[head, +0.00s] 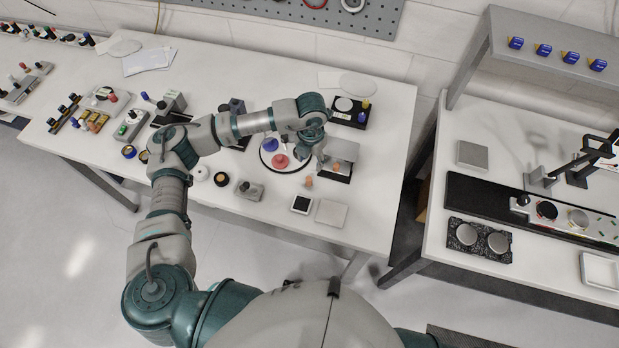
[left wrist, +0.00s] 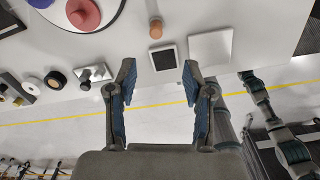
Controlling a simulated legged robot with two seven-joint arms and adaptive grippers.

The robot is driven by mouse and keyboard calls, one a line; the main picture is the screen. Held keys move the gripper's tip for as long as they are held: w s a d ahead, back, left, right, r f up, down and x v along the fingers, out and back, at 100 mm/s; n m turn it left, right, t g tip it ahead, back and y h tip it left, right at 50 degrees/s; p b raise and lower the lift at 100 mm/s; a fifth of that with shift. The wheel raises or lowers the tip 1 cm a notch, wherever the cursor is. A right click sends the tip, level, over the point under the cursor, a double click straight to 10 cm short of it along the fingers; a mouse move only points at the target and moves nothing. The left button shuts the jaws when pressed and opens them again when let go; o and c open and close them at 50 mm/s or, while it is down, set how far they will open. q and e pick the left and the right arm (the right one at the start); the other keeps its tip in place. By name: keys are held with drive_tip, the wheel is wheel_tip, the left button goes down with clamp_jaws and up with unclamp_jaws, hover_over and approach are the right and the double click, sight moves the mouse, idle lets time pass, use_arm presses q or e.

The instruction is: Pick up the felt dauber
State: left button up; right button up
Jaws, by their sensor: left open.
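A small orange-brown cylinder, which looks like the felt dauber (head: 309,182), stands upright near the front of the white table. It also shows in the left wrist view (left wrist: 156,28), beyond the gap between the fingers. My left gripper (head: 320,163) is above the table, just behind the cylinder in the head view, partly hidden by its own wrist. In the left wrist view the gripper (left wrist: 158,75) has its two fingers wide apart with nothing between them. The cylinder is apart from both fingers. My right gripper is not in view.
A framed black pad (head: 301,204) and a pale square plate (head: 331,212) lie near the cylinder. A round tray (head: 266,158) holds a red piece (head: 280,161) and a blue piece (head: 270,145). A grey fixture (head: 342,150) stands right of the gripper.

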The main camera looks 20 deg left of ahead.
use_arm(q)
hover_over(308, 179)
drive_tip(key=d, duration=0.1)
wheel_tip(308, 179, down, 6)
drive_tip(key=shift+w+r+p, duration=0.1)
drive_tip(key=shift+w+p, duration=0.05)
drive_tip(key=shift+p, duration=0.3)
drive_tip(key=shift+a+f, duration=0.2)
drive_tip(key=shift+f, duration=0.35)
drive_tip(key=shift+a+f, duration=0.2)
drive_tip(key=shift+f, duration=0.35)
drive_tip(key=f, duration=0.1)
drive_tip(key=f+p, duration=0.1)
drive_tip(key=f, duration=0.1)
drive_tip(key=shift+a+f+p, duration=0.25)
drive_tip(key=shift+f+p, duration=0.05)
drive_tip(key=shift+p, duration=0.1)
drive_tip(key=shift+f, duration=0.35)
drive_tip(key=shift+d+f, duration=0.1)
drive_tip(key=shift+d, duration=0.15)
drive_tip(key=shift+c, duration=0.2)
drive_tip(key=c, duration=0.8)
clamp_jaws()
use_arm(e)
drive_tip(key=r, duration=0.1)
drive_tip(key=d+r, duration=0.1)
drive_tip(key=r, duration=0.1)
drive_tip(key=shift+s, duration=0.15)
